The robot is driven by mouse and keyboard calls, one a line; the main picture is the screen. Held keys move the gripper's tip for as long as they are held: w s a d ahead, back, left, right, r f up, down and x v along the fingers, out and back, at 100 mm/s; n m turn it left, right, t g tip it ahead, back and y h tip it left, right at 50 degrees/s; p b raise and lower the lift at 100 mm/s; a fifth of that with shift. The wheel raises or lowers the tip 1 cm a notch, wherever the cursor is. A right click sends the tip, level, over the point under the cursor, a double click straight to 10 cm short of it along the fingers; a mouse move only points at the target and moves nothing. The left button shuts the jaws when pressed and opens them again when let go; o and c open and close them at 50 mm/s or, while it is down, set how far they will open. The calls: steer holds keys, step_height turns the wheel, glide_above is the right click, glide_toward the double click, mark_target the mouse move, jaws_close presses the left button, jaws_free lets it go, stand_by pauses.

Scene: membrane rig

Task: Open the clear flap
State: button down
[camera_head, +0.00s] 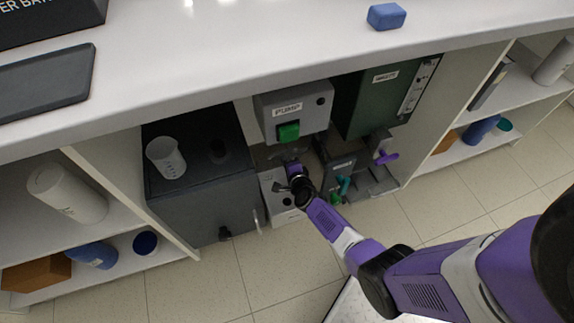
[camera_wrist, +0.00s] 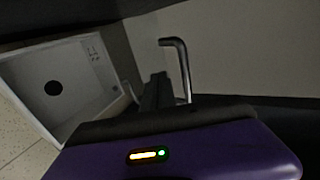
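I cannot clearly make out a clear flap in either view. A white box (camera_head: 282,205) with dark round spots stands in the open bay under the counter. In the wrist view a white box (camera_wrist: 92,72) with a dark round hole is at the left. A bent grey metal rod (camera_wrist: 182,65) rises close beside my dark gripper (camera_wrist: 158,92); I cannot tell whether they touch. In the head view my gripper (camera_head: 298,186) is low in the bay, in front of the white box, partly hidden by my wrist. Its finger gap does not show.
A grey pump unit (camera_head: 308,105) with a green button hangs above my gripper. A dark cabinet (camera_head: 200,205) with a beaker (camera_head: 166,158) stands left. A green unit (camera_head: 372,100) and small coloured valve handles (camera_head: 386,157) are right. The counter (camera_head: 235,60) overhangs the bay.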

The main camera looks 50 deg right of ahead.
steer(key=shift+w+d+r, duration=0.3)
steer(key=shift+w+r, duration=0.05)
steer(key=shift+w, duration=0.1)
steer(key=shift+w+d+r, duration=0.1)
steer(key=shift+w+d, duration=0.4)
steer(key=shift+w, duration=0.25)
steer(key=shift+w+d+r, duration=0.1)
steer(key=shift+w+d, duration=0.4)
steer(key=shift+w, duration=0.2)
steer(key=s+a+f, duration=0.1)
steer(key=s+a, duration=0.5)
steer(key=s, duration=0.3)
steer(key=s+a+f+p, duration=0.1)
steer(key=s+a, duration=0.5)
steer(key=s, duration=0.3)
steer(key=shift+a+p, duration=0.2)
steer(key=shift+p, duration=0.1)
